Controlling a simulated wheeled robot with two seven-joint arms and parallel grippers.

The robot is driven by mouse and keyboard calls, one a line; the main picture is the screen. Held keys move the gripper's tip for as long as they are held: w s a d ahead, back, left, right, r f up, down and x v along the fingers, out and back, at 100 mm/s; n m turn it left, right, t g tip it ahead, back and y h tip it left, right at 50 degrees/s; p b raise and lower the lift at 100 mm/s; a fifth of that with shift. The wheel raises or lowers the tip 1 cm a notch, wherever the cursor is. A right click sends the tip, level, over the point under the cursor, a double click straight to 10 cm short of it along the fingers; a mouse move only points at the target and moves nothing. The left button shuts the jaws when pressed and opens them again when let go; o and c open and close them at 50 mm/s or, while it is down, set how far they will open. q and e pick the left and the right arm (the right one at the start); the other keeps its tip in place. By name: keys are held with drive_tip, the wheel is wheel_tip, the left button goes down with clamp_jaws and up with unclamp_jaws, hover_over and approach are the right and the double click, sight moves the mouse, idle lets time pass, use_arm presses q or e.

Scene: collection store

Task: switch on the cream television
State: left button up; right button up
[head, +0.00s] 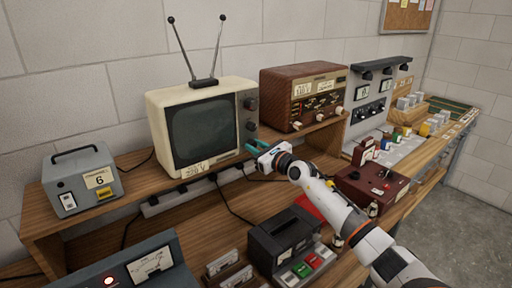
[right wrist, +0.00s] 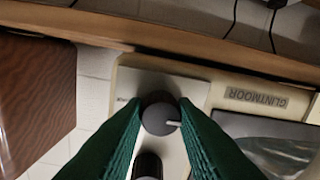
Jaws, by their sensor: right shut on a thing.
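The cream television (head: 158,128) stands on the wooden shelf, its dark screen (head: 203,130) facing forward and two antennas on top. Two dark knobs sit on its right side, the upper one (head: 251,104) and the lower one (head: 251,125). My right gripper (head: 247,148) is at the television's lower right front. In the right wrist view, its green fingers (right wrist: 161,122) are shut on the dark knob with a pale pointer line (right wrist: 160,117). The other knob (right wrist: 148,165) is beside it, partly hidden by the fingers. My left gripper is not in view.
A black device (head: 282,240) with coloured buttons and a dark red box (head: 372,188) lie on the lower bench near my right arm.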

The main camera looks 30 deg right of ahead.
drive_tip(key=shift+r+m+p, duration=0.15)
drive_tip(key=shift+m+p, duration=0.95)
drive_tip(key=shift+m, duration=0.2)
drive_tip(key=m+p, duration=0.2)
drive_tip(key=m, duration=0.1)
drive_tip(key=shift+m, duration=0.4)
drive_tip(key=m+p, duration=0.2)
drive_tip(key=m, duration=0.2)
drive_tip(key=shift+m+t+h+p, duration=0.3)
drive_tip(key=shift+m+p, duration=0.7)
drive_tip(key=shift+m, duration=1.3)
drive_tip(key=o, duration=1)
drive_tip(key=shift+f, duration=0.2)
